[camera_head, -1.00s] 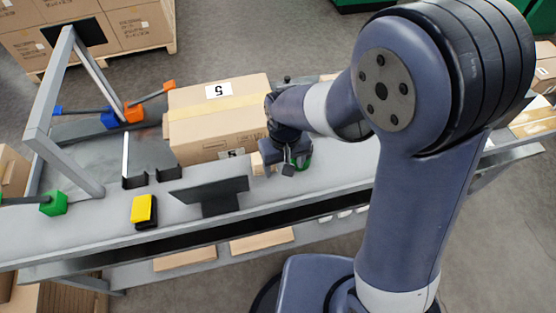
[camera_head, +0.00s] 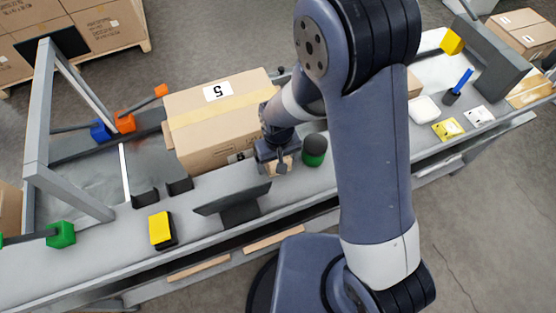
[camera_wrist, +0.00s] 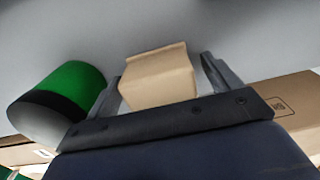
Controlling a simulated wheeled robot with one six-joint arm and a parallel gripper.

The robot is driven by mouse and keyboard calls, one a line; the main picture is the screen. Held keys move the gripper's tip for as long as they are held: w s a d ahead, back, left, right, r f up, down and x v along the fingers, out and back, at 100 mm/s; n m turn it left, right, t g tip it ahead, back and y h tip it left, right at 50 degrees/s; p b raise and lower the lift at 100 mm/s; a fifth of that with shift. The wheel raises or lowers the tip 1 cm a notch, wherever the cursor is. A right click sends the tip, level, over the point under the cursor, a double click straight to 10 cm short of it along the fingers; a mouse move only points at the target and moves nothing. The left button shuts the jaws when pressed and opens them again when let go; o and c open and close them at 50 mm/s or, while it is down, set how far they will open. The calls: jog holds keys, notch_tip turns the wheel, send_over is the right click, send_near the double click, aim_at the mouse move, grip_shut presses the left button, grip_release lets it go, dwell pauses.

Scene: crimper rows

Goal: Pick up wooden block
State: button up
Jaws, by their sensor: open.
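The wooden block (camera_wrist: 157,78) is a small tan block on the grey bench top. In the wrist view it stands between the two fingers of my gripper (camera_wrist: 163,80), with a gap showing beside the right finger; contact on the left cannot be told. My gripper is open. In the head view my gripper (camera_head: 277,162) is low over the bench, in front of the large carton, and the wooden block (camera_head: 286,164) shows partly below it.
A green and black cylinder (camera_wrist: 62,98) stands close left of my gripper in the wrist view; it also shows in the head view (camera_head: 314,150). A large carton (camera_head: 215,125) stands behind. A dark monitor-like stand (camera_head: 238,205) and a yellow-black block (camera_head: 161,230) are to the left.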

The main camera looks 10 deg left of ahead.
jog(key=shift+c, duration=0.2)
jog(key=c, duration=1.1)
notch_tip(320, 180, up, 10)
jog(key=shift+r, duration=0.1)
